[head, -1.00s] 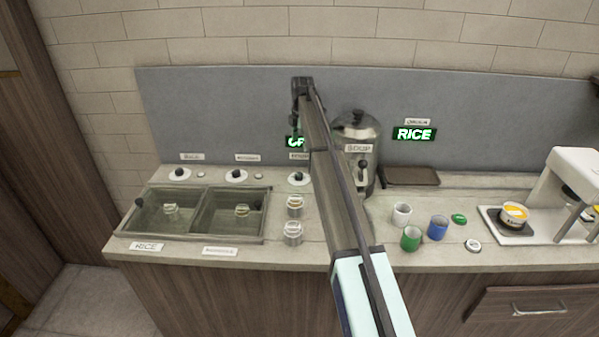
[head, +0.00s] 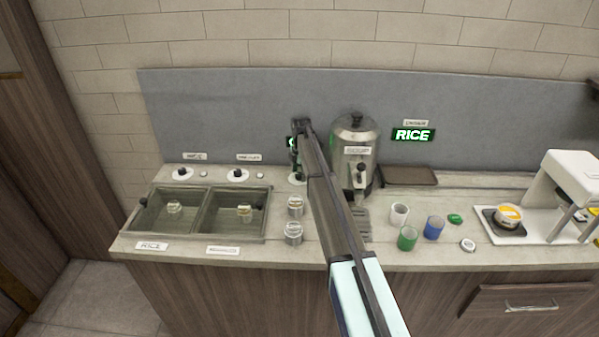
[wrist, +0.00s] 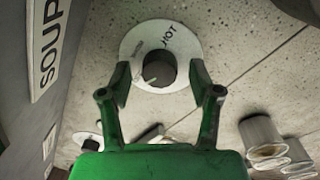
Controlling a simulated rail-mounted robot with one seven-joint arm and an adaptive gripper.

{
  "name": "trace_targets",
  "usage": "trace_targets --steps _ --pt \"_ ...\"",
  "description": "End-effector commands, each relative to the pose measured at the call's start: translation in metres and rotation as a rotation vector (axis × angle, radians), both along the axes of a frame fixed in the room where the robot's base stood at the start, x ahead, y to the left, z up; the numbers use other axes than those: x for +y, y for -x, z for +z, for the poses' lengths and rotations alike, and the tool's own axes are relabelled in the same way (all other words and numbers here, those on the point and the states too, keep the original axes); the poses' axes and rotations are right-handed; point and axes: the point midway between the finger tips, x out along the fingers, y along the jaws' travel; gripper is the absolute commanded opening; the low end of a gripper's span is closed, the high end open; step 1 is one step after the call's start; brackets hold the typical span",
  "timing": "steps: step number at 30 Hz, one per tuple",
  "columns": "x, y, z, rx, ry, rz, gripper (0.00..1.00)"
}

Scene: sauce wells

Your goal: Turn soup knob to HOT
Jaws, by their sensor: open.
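The soup knob (wrist: 159,69) is a dark round knob on a white dial plate (wrist: 140,42) in the wrist view. The word HOT is printed on the plate's upper right, and a small pale mark shows at the knob's lower left. My gripper (wrist: 161,76) is open, with one finger on each side of the knob; I cannot tell whether either finger touches it. In the head view, the white plate (head: 297,179) shows partly below my gripper (head: 296,170), and the knob is hidden there.
A SOUP label (wrist: 48,48) is on the wall left of the knob. Two sunken wells (head: 163,235) lie to the left. Two small jars (head: 294,232) stand in front of the knob, and a metal soup urn (head: 345,135) stands to its right. Cups (head: 408,238) stand farther right.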

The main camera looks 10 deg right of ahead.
Motion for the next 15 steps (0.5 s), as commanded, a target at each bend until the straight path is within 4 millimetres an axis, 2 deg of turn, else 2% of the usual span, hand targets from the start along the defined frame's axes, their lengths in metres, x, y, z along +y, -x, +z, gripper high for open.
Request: trace_targets --steps 8,9,13,15 --pt "0.0001 0.0000 -0.0015 0.000 0.000 0.000 0.63" --pt "0.0001 0.0000 -0.0014 0.000 0.000 0.000 0.49" --pt "0.0001 0.0001 -0.0014 0.000 0.000 0.000 0.03" --pt "0.0001 0.0001 -0.0015 0.000 0.000 0.000 0.03"
